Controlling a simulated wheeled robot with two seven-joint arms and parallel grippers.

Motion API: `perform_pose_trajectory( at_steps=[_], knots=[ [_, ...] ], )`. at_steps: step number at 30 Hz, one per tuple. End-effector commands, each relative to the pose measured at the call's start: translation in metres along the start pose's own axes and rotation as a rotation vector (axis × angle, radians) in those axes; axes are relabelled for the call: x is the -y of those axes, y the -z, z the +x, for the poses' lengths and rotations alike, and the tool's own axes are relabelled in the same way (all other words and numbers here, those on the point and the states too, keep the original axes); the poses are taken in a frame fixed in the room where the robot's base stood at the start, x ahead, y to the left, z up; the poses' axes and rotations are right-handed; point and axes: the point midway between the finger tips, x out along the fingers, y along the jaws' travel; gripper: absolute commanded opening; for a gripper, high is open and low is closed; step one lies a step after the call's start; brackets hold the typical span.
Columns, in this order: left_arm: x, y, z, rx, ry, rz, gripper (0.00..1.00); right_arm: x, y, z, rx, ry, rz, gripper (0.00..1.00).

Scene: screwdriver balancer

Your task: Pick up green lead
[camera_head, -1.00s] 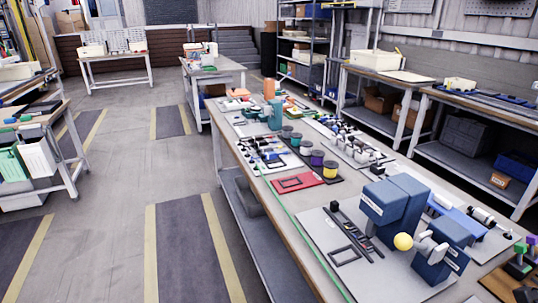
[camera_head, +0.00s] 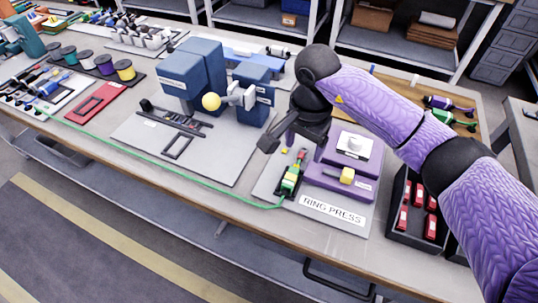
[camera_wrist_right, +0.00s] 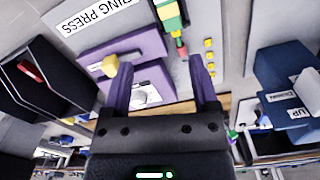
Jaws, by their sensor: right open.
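The green lead (camera_head: 165,165) is a thin green line along the table's front edge. It runs from the left to a green and yellow piece (camera_head: 290,182) beside the purple ring press (camera_head: 340,183). In the right wrist view, the green and yellow piece (camera_wrist_right: 170,15) shows at the top, with a red part below it. My right gripper (camera_head: 278,143) is open, above the press board and behind the green and yellow piece in the head view. My left gripper is not in view.
Blue machines (camera_head: 195,75) with a yellow ball stand left of my right gripper. A black tray with red pieces (camera_head: 405,232) lies right of the press. A red tray (camera_head: 92,102) and spools are at the left. The table's front edge strip is mostly clear.

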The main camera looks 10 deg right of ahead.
Motion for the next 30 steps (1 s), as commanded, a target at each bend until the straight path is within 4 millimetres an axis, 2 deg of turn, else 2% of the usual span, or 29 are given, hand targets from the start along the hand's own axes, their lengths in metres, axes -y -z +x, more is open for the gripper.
perform_pose_trajectory(
  at_steps=[1, 4, 8, 15, 18, 26, 30],
  knots=[
    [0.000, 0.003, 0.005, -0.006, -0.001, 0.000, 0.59, 0.003, -0.007, 0.003, -0.001, 0.002, -0.115, 0.76],
    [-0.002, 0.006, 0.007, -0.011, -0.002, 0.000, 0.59, 0.005, -0.012, 0.005, -0.002, 0.000, -0.235, 0.76],
    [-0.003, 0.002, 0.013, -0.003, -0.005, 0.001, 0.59, 0.005, -0.012, 0.028, -0.001, -0.001, -0.241, 0.76],
    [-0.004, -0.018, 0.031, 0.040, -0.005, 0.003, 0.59, 0.011, -0.010, 0.083, 0.001, -0.001, -0.236, 0.76],
    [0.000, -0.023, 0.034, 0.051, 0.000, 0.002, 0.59, 0.011, -0.010, 0.096, -0.001, 0.000, -0.236, 0.76],
    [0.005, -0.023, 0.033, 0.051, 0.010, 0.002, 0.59, 0.011, -0.009, 0.098, -0.005, 0.002, -0.236, 0.76],
    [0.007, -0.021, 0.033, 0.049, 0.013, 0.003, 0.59, 0.011, -0.009, 0.098, -0.005, 0.001, -0.236, 0.47]
  ],
)
